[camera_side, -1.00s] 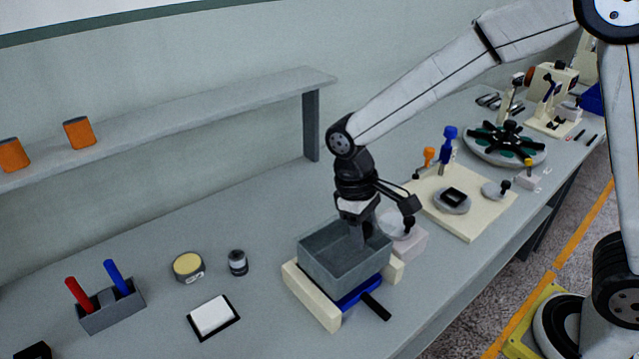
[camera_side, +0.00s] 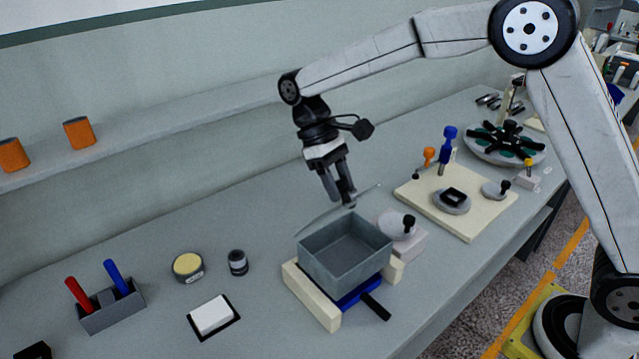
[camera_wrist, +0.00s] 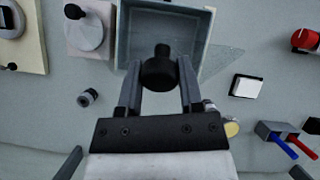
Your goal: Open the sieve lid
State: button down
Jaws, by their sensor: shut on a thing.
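The sieve is an open-topped grey box (camera_side: 345,262) in the side view; its inside shows empty. It also shows at the top of the wrist view (camera_wrist: 130,42). A thin clear lid (camera_side: 312,222) is tilted above the box's back edge, seen nearly edge-on; whether it touches the box is unclear. My gripper (camera_side: 348,202) is above the back of the box. In the wrist view, my gripper (camera_wrist: 160,92) is shut on a black knob (camera_wrist: 160,70), which appears to belong to the lid. The clear lid is hard to make out there.
The box sits between cream blocks (camera_side: 312,297) over a blue part (camera_side: 358,294). A pale stand with a round disc (camera_side: 395,226) is close on the right. A white pad (camera_side: 211,314), a small jar (camera_side: 237,262) and a yellow-topped tin (camera_side: 188,266) lie left. A shelf (camera_side: 200,125) runs behind.

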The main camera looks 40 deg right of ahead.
jog(key=w+f, duration=0.1)
jog(key=w, duration=0.9)
jog(key=shift+w, duration=0.25)
jog(key=shift+f, duration=0.2)
dwell(1.1)
jog(key=shift+c, duration=1.3)
grip_release()
jog(key=shift+r, duration=0.2)
